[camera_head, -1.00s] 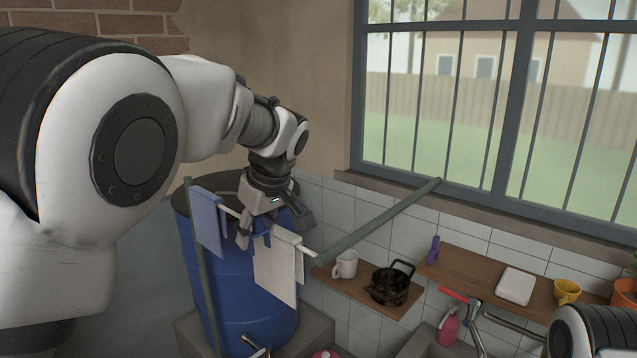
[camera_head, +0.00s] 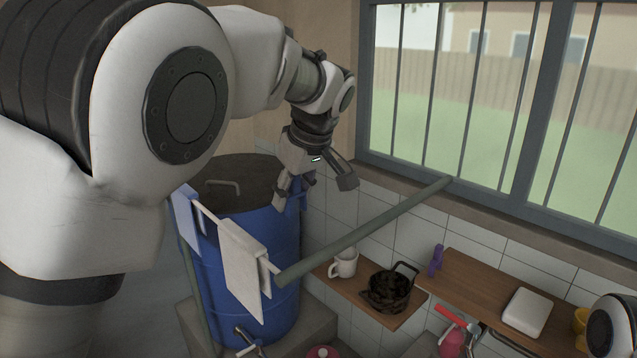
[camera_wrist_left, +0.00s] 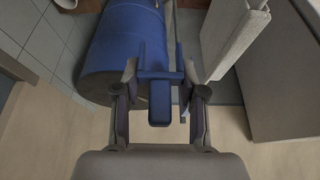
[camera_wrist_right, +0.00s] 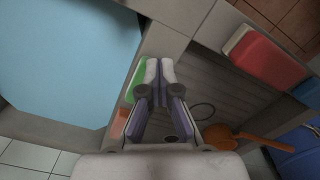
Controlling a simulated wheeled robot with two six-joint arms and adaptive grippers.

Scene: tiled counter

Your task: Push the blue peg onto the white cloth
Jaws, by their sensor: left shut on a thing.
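The white cloth (camera_head: 243,272) hangs over a thin rail in front of the blue barrel. It also shows at the upper right of the left wrist view (camera_wrist_left: 238,42). My left gripper (camera_head: 312,188) is above and to the right of the cloth in the head view, apart from it. It is shut on the blue peg (camera_wrist_left: 160,88), which sits between its fingers in the left wrist view; only a bit of the peg shows in the head view. My right gripper (camera_wrist_right: 160,72) has its fingertips together and appears empty.
A blue cloth (camera_head: 187,218) hangs on the same rail. The barrel (camera_head: 225,270) stands behind it. A thick green pole (camera_head: 365,232) slants from the rail's near end to the window. A white mug (camera_head: 344,264) and a dark pot (camera_head: 385,291) stand on a wooden shelf.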

